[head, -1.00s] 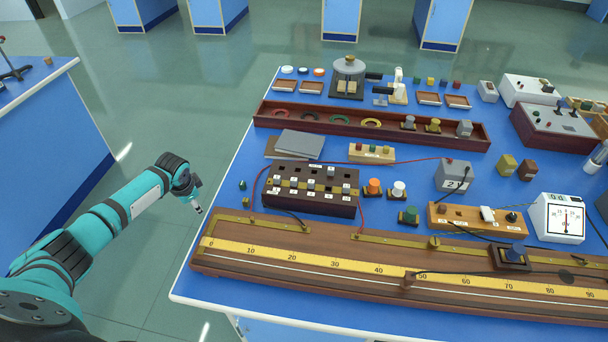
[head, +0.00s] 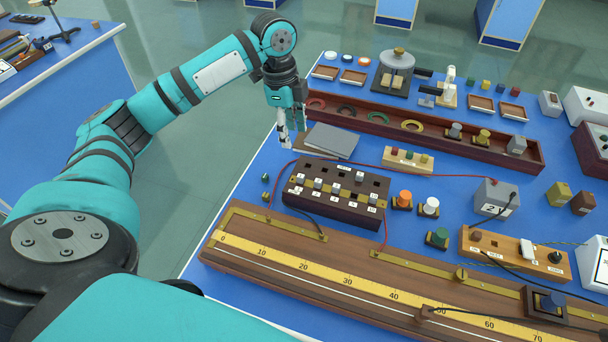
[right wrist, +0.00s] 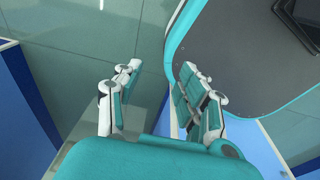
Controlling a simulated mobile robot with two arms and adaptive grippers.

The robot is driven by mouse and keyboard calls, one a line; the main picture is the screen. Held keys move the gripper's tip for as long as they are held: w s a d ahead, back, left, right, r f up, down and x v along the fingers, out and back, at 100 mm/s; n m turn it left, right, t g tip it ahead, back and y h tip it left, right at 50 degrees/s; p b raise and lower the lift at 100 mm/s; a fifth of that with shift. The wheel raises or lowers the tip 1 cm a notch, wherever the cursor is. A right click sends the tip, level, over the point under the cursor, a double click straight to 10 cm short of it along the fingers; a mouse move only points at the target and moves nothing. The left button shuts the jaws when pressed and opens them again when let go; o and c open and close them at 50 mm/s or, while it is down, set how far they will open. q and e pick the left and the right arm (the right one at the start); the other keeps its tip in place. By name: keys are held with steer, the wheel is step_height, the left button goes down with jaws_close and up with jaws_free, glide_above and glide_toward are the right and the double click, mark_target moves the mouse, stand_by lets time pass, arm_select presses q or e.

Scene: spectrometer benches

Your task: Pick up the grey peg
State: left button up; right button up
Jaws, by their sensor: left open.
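A grey peg-like piece (head: 454,131) stands in the right part of the long dark red tray (head: 380,128), beside a yellow one (head: 482,137). Several small grey plugs also sit in the dark plug box (head: 333,196), one of them (head: 360,176) near its back edge; I cannot tell which piece is the named peg. My left gripper (head: 292,140) points down, open and empty, by the left edge of the grey slabs (head: 331,142), left of all these pieces. My right gripper (right wrist: 161,72) shows only in the right wrist view, its fingers apart with nothing between them.
A long wooden scale board (head: 310,279) runs along the bench front. Orange (head: 405,196), white (head: 431,204) and green (head: 439,235) capped pieces stand right of the plug box. A grey block (head: 492,198) and loose wires lie beyond.

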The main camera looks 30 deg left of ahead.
arm_select(q)
glide_toward(300, 176)
steer(key=f, duration=0.1)
steer(key=f+p, duration=0.1)
steer(key=f, duration=0.1)
steer(key=shift+s+d+f, duration=0.2)
steer(key=shift+d+f, duration=0.05)
steer(key=shift+d, duration=0.05)
steer(key=shift+f+p, duration=0.35)
steer(key=shift+f, duration=0.05)
steer(key=f, duration=0.2)
steer(key=f+p, duration=0.1)
steer(key=shift+w+d+f, duration=0.25)
steer(key=shift+w+f, duration=0.05)
steer(key=shift+f, duration=0.55)
jaws_close()
arm_select(e)
steer(key=r, duration=0.1)
steer(key=s+r, duration=0.1)
steer(key=r, duration=0.1)
steer(key=shift+s+a, duration=0.1)
steer(key=shift+s, duration=0.05)
arm_select(q)
steer(key=shift+r, duration=0.1)
